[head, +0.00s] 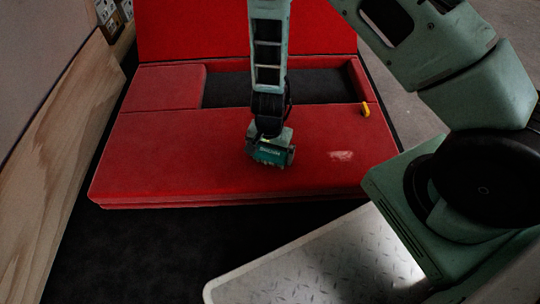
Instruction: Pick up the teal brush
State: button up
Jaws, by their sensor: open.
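My gripper (269,160) points down over the front middle of the red pad (160,155). It is open, and its fingers are mostly hidden behind its own housing. I cannot make out the teal brush with certainty. A darker teal patch with pale marks shows at the gripper's lower end, and I cannot tell whether it is the brush or part of the gripper. I cannot tell whether the gripper touches the pad.
The pad has a dark recess (225,90) behind my gripper. A small yellow piece (365,110) stands at its right end. A pale mark (341,156) is on the pad to the right. A wooden panel (60,150) borders the left.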

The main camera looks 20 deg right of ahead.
aim_at(270, 151)
jog(key=c, duration=0.7)
jog(key=shift+c, duration=0.2)
jog(key=shift+r, duration=0.15)
notch_tip(270, 151, up, 10)
jog(key=p, duration=0.7)
jog(key=shift+o, duration=1.2)
jog(key=shift+d, duration=0.1)
